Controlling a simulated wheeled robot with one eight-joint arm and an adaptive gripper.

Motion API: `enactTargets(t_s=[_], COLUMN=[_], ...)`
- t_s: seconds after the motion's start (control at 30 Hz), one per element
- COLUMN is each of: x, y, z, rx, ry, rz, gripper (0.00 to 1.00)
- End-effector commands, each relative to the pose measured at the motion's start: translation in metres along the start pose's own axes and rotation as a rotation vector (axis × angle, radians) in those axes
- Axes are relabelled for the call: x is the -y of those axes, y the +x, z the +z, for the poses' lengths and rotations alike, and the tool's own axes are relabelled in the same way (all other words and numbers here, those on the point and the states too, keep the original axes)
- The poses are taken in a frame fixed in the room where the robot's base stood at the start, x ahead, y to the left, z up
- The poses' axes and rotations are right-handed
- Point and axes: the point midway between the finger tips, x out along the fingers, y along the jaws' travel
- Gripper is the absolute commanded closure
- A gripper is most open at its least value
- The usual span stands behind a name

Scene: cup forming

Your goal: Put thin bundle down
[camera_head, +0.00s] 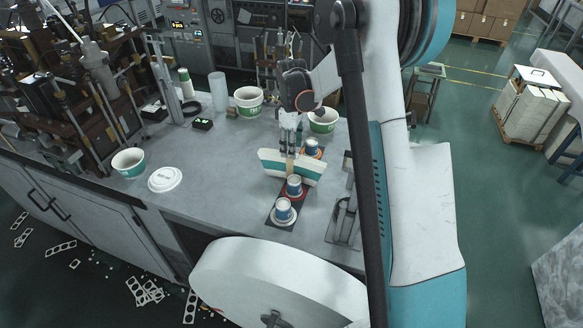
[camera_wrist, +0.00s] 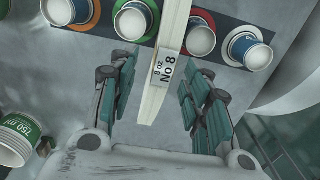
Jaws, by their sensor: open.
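The thin bundle (camera_head: 272,164) is a fan-shaped stack of white and teal cup blanks, standing on its edge across a row of small cups on the table. In the wrist view the bundle (camera_wrist: 153,103) shows edge-on from above, with a label reading "8 oz No 8". My gripper (camera_head: 290,132) is above its middle. In the wrist view my gripper (camera_wrist: 162,80) is open, with fingers on both sides of the bundle and visible gaps. The bundle's underside is hidden, so I cannot tell exactly how it touches the surface.
Small cups on coloured saucers flank the bundle: a nearest cup (camera_head: 283,211), a red-saucer cup (camera_head: 294,187) and an orange-saucer cup (camera_head: 312,148). Larger paper cups (camera_head: 248,101) stand behind. A white lid (camera_head: 165,179) lies left. Grey tabletop (camera_head: 225,170) is clear left of the bundle.

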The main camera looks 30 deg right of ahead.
Motion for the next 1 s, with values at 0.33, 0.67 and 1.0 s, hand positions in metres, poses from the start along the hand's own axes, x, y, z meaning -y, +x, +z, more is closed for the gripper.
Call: enactTargets(t_s=[0.33, 0.67, 1.0], x=[0.001, 0.001, 0.001], y=[0.026, 0.026, 0.026], z=[-0.001, -0.001, -0.001], rx=[0.0, 0.0, 0.0], ry=[0.0, 0.0, 0.0], rz=[0.0, 0.0, 0.0], gripper=[0.56, 1.0, 1.0])
